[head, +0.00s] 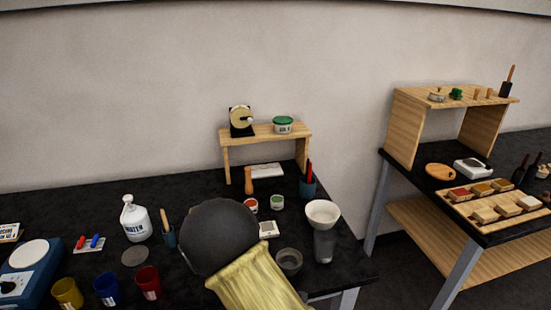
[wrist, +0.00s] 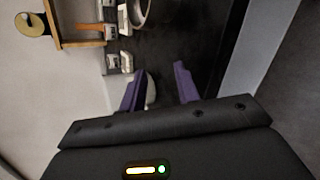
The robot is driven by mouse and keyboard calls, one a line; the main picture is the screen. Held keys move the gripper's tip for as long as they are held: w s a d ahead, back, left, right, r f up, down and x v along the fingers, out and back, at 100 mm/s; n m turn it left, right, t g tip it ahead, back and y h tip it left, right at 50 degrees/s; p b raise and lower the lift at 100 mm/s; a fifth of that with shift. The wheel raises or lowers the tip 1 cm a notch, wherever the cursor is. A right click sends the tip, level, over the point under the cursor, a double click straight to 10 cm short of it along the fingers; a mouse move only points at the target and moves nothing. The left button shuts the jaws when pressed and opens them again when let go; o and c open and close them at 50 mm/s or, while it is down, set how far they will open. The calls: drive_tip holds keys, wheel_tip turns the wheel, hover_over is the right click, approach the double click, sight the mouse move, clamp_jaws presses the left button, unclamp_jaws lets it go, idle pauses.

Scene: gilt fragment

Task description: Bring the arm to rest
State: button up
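My arm shows in the head view as a dark rounded part with a yellow sleeve, reaching over the black bench (head: 75,197) at the front middle. My gripper (wrist: 158,80) is not visible there; the rounded part may hide it. In the wrist view its two purple fingers stand well apart, with nothing seen held between them. A pale rounded thing shows partly behind the left finger; I cannot tell what it is or whether they touch.
A wooden shelf (head: 262,135) is behind. Floor separates a second bench (head: 400,172) at right.

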drive_tip(key=d+r+m+g, duration=0.1)
drive_tip(key=m, duration=0.1)
drive_tip(key=d+r+m+g, duration=0.1)
drive_tip(key=d+m, duration=0.1)
drive_tip(key=m, duration=0.1)
drive_tip(key=s+d+r+m+g, duration=0.1)
drive_tip(key=d+m, duration=0.1)
drive_tip(key=shift+d+r+p, duration=0.1)
drive_tip(key=shift+d+p, duration=0.05)
drive_tip(key=shift+p, duration=0.2)
drive_tip(key=s+d+r+m+g+p, duration=0.1)
drive_tip(key=s+d+r+m+g, duration=0.5)
drive_tip(key=s+d+r+m, duration=0.5)
drive_tip(key=s+d+m, duration=0.1)
drive_tip(key=s+m, duration=0.1)
drive_tip(key=m, duration=0.3)
drive_tip(key=shift+d+r+h, duration=0.15)
drive_tip(key=shift+d+h, duration=0.2)
drive_tip(key=shift+h, duration=0.05)
